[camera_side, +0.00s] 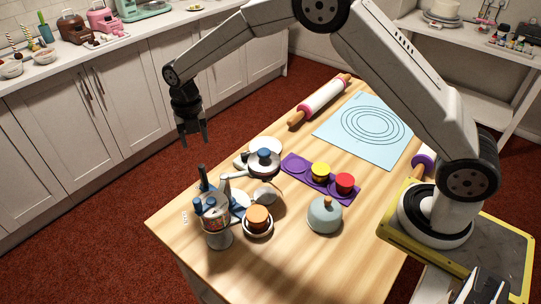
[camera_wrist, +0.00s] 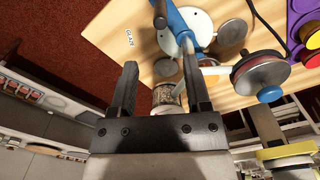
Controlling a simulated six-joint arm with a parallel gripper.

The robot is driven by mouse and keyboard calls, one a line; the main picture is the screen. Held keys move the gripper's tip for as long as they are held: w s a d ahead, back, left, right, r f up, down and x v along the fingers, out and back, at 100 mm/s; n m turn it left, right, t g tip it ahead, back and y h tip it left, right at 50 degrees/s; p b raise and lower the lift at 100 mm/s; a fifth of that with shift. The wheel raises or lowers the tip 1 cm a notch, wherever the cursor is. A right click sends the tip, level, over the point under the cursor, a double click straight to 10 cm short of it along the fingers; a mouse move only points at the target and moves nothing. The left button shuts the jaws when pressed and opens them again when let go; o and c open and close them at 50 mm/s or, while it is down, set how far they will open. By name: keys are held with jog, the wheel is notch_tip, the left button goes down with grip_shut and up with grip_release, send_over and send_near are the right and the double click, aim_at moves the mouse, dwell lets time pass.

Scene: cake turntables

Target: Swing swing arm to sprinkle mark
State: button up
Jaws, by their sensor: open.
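A swing-arm fixture stands at the table's left corner. Its pale arm (camera_side: 236,175) runs to a grey disc with a blue knob (camera_side: 264,157); in the wrist view the arm (camera_wrist: 216,69) and the disc (camera_wrist: 258,74) also show. I cannot make out a sprinkle mark; a small label (camera_wrist: 130,38) seems to read "GLAZE". My gripper (camera_side: 195,141) is open and empty, high up, apart from the fixture.
A purple tray (camera_side: 295,164) holds yellow and red pots. An orange-topped cup (camera_side: 258,218) and a grey-blue lidded pot (camera_side: 325,217) stand near the fixture. A rolling pin (camera_side: 322,100) and a blue mat (camera_side: 346,145) lie farther back. The space around my gripper is clear.

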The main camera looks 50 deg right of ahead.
aim_at(202, 165)
jog(key=shift+f, duration=0.15)
jog(key=shift+f, duration=4.5)
grip_shut()
jog(key=shift+d, duration=0.2)
jog(key=shift+s+d, duration=0.2)
jog(key=shift+d, duration=1.05)
